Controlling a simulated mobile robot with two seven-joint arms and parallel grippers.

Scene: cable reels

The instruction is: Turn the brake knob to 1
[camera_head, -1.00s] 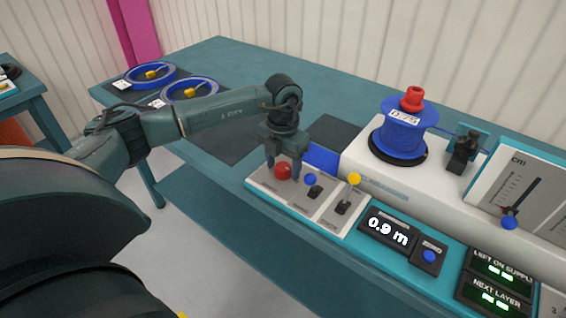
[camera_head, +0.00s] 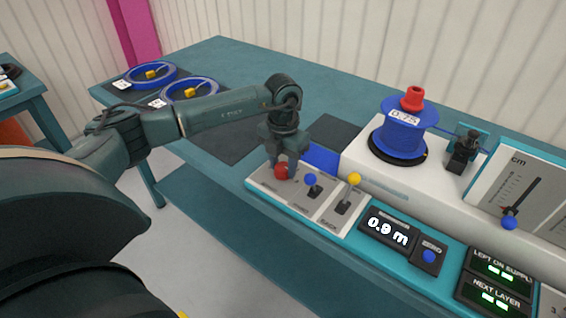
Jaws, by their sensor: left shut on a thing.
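A red knob (camera_head: 281,172) sits at the left end of the pale control panel (camera_head: 264,185). My left gripper (camera_head: 284,168) points down over it, with its fingers closed on the knob's sides and partly hiding it. The markings around the knob are too small to read. My right gripper is not in view.
A blue reel (camera_head: 399,139) with a red cap stands on the white machine body. A display (camera_head: 388,232) reads 0.9 m. Two blue cable rings (camera_head: 150,74) (camera_head: 190,88) lie on the back left of the teal bench (camera_head: 232,60).

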